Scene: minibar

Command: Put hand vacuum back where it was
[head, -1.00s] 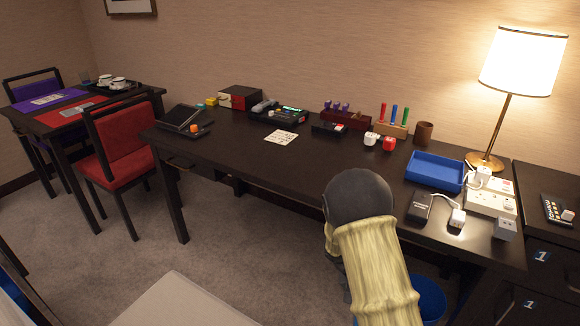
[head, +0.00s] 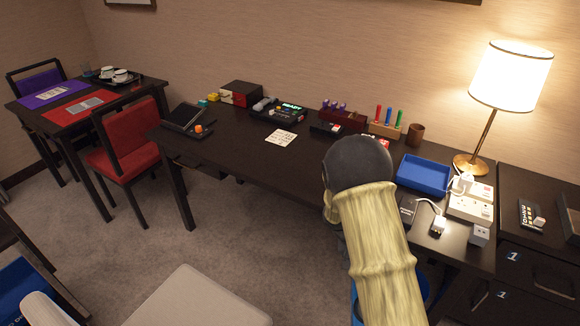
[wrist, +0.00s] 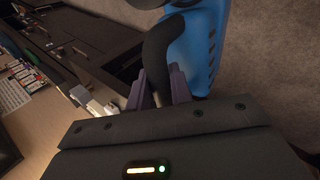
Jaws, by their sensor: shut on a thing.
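The hand vacuum (wrist: 200,50) shows in the wrist view as a blue ribbed body with a curved black handle (wrist: 160,48). My gripper (wrist: 160,88) is shut on the black handle, one purple finger on each side. The carpet shows beyond the vacuum, and the rest of its body is cut off by the frame. In the head view my own arm hides the gripper. Blue parts (head: 424,284) show beside my arm below the desk edge; I cannot tell there whether they are the vacuum or another thing.
The long dark desk (head: 235,160) carries a blue tray (head: 424,175), a lamp (head: 510,78), a power strip (head: 471,204) and small devices. A red chair (head: 130,145) stands at the left. A pale seat-like block (head: 195,300) is in front. Carpet (head: 250,235) between is clear.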

